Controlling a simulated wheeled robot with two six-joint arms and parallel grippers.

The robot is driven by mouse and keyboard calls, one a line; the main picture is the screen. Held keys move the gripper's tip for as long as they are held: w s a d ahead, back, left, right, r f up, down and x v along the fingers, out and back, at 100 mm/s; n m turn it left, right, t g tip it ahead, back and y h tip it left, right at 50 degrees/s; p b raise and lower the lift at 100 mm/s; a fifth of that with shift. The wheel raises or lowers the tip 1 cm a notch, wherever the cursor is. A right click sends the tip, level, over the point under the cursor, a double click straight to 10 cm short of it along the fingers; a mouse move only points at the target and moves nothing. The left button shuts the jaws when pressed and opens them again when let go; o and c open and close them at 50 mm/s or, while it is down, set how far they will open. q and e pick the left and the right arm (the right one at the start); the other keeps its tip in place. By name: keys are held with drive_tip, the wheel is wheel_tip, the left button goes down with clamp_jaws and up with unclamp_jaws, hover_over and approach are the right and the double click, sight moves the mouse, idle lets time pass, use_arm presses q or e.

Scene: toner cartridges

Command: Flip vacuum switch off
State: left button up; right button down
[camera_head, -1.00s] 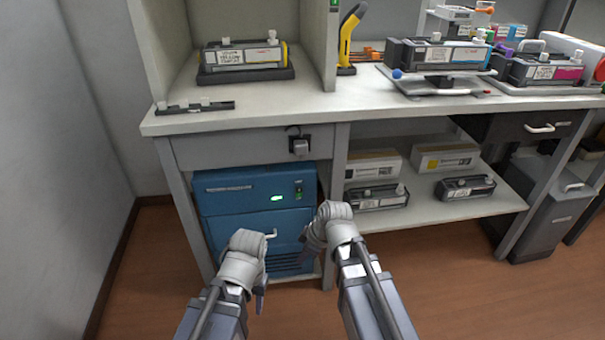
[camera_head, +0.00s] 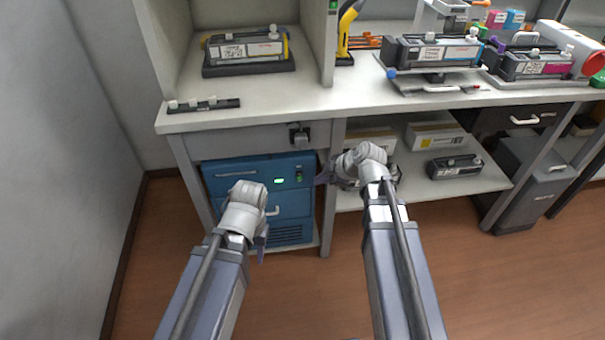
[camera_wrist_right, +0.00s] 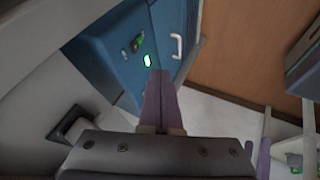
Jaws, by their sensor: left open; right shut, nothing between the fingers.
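The blue vacuum unit (camera_head: 235,175) stands under the bench, with a lit green indicator (camera_head: 279,181) on its front. The small vacuum switch (camera_head: 299,175) is at the upper right of that front and shows some green; its rocker position is too small to tell. My right gripper (camera_head: 321,181) is just right of the switch, fingers toward the unit. In the right wrist view its shut, empty fingers (camera_wrist_right: 158,78) point at the unit, below and right of the switch (camera_wrist_right: 138,43), with no clear contact. My left gripper (camera_head: 262,248) is open and empty before the unit's lower part.
A dark socket with a plug (camera_head: 299,136) sits on the bench apron above the switch. A bench leg (camera_head: 330,215) stands right of the unit. The lower shelf (camera_head: 430,192) holds boxes and a cartridge (camera_head: 455,167). The floor in front is clear.

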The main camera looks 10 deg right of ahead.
drive_tip(key=shift+f, duration=0.1)
drive_tip(key=b, duration=0.7)
approach(302, 176)
drive_tip(key=a+f, duration=0.1)
drive_tip(key=w+a+f, duration=0.1)
drive_tip(key=a+f, duration=0.1)
drive_tip(key=w+a+f, duration=0.1)
drive_tip(key=f, duration=0.1)
drive_tip(key=shift+a, duration=0.15)
drive_tip(key=shift+w, duration=0.1)
